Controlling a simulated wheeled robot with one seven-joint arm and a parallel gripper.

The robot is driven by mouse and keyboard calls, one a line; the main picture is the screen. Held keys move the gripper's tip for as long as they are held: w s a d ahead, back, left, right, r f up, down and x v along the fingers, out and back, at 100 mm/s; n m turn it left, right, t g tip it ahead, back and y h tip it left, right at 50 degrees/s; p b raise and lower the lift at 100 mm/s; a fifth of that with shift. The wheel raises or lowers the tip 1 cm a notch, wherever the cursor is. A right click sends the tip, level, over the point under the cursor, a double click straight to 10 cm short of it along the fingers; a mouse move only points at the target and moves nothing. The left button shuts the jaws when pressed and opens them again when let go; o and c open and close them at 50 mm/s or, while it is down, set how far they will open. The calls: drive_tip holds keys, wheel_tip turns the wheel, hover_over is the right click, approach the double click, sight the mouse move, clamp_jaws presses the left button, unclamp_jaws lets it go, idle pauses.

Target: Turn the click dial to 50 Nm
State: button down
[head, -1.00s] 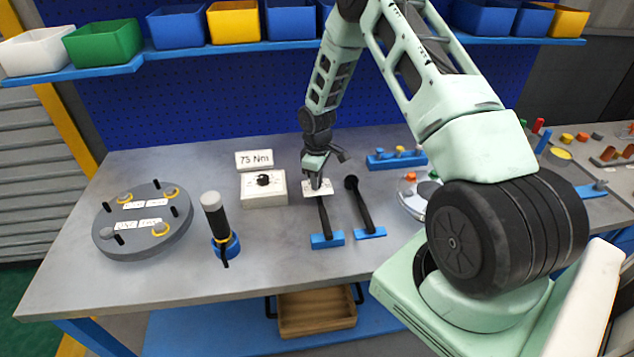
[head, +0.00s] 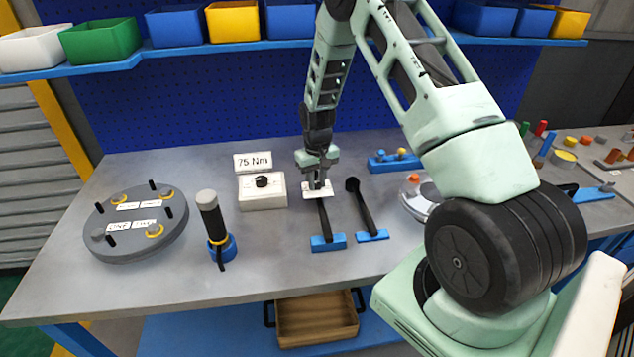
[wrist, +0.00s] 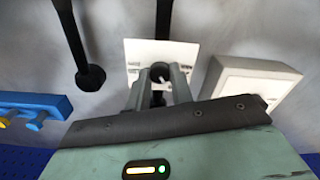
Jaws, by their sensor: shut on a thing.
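My gripper (head: 318,187) points down over a small white plate (head: 309,196) on the bench. In the wrist view my two fingers (wrist: 162,78) are closed around a small dark knob (wrist: 160,74) in the middle of this plate (wrist: 190,52). Faint marks show on the plate, but I cannot read them. A black handle (head: 324,218) runs from the plate to a blue rest (head: 327,242). To the left stands a white box (head: 262,201) with a black dial (head: 262,181) on top. Behind it a sign (head: 253,161) reads 75 Nm.
A second black tool (head: 362,207) lies close on the right. A blue rack (head: 394,161) stands behind it. On the left are a black-handled tool in a blue base (head: 222,247) and a round grey flange (head: 136,226). The bench front is clear.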

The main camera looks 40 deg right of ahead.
sight(317, 184)
drive_tip(key=shift+m, duration=0.3)
drive_tip(key=c, duration=1.2)
unclamp_jaws()
drive_tip(key=shift+r, duration=0.1)
wheel_tip(317, 184, up, 17)
drive_tip(key=b, duration=0.3)
drive_tip(key=shift+r, duration=0.15)
